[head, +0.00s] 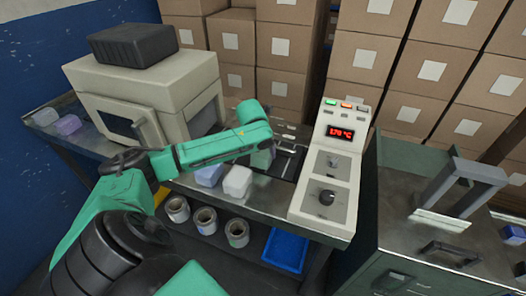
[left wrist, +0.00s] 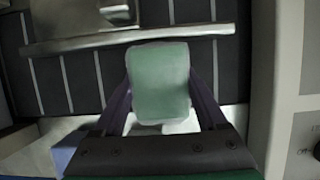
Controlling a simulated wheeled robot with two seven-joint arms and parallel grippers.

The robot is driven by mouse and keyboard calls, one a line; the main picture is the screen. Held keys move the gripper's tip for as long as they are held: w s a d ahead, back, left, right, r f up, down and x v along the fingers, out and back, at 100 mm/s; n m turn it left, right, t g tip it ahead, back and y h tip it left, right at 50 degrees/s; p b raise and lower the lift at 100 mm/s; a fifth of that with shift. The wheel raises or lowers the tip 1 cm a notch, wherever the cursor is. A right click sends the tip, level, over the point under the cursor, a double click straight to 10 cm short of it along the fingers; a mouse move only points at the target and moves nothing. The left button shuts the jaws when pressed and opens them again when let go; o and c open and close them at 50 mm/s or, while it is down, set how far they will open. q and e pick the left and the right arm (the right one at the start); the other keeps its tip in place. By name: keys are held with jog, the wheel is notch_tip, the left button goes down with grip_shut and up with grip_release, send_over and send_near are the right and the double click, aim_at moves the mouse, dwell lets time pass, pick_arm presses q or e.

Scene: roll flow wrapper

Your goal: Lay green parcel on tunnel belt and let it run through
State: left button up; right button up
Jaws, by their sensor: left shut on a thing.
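The green parcel (left wrist: 160,82) is gripped between the two fingers of my left gripper (left wrist: 160,100) in the left wrist view. Behind it is the dark slatted tunnel belt (left wrist: 70,78); whether the parcel touches it I cannot tell. In the head view the green parcel (head: 262,158) shows just below the end of my left arm, partly hidden by it. The belt (head: 285,163) shows there to its right. The beige tunnel (head: 150,90) stands to the left, with a dark block on top. My right gripper is not in view.
A control panel with a red display (head: 340,132) stands right of the belt. A white parcel (head: 237,182) and a bluish parcel (head: 209,175) lie at the table's front. Lilac parcels (head: 68,124) lie left of the tunnel. Rolls and a blue tray (head: 285,249) are below.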

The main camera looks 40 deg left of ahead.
pick_arm(q)
jog(key=o, duration=1.5)
jog(key=shift+o, duration=0.2)
jog(key=v, duration=1.4)
jog(key=shift+r, duration=0.3)
